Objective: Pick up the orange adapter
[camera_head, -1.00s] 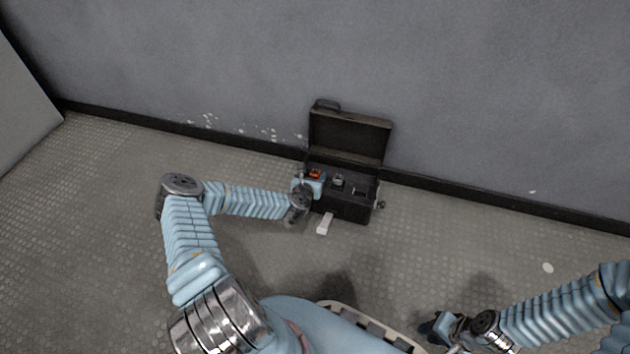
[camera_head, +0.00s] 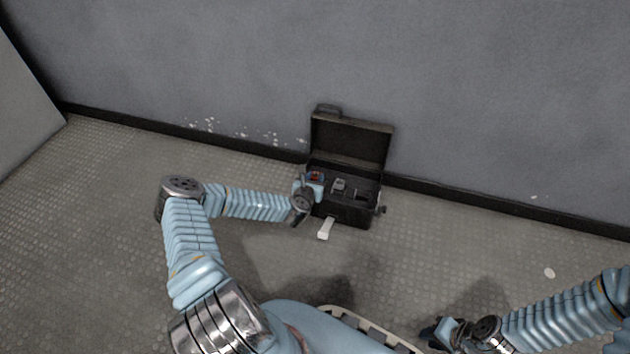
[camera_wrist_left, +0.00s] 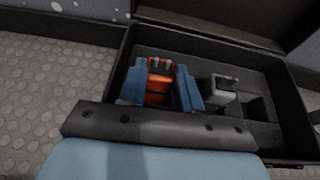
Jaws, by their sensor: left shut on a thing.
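The orange adapter (camera_wrist_left: 159,80) sits in the left part of the open black case (camera_head: 345,211). In the left wrist view it is between the two blue fingers of my left gripper (camera_wrist_left: 160,88), which is shut on it. In the head view my left gripper (camera_head: 314,182) reaches into the case from the left and covers most of the adapter. I cannot tell whether the adapter is clear of its slot. My right gripper (camera_head: 437,332) is low at the right, away from the case; its jaws are too small to judge.
A grey adapter (camera_wrist_left: 220,88) stands beside the orange one, with an empty slot to its right. The case lid (camera_head: 350,142) stands open near the wall. A white piece (camera_head: 326,228) shows in front of the case.

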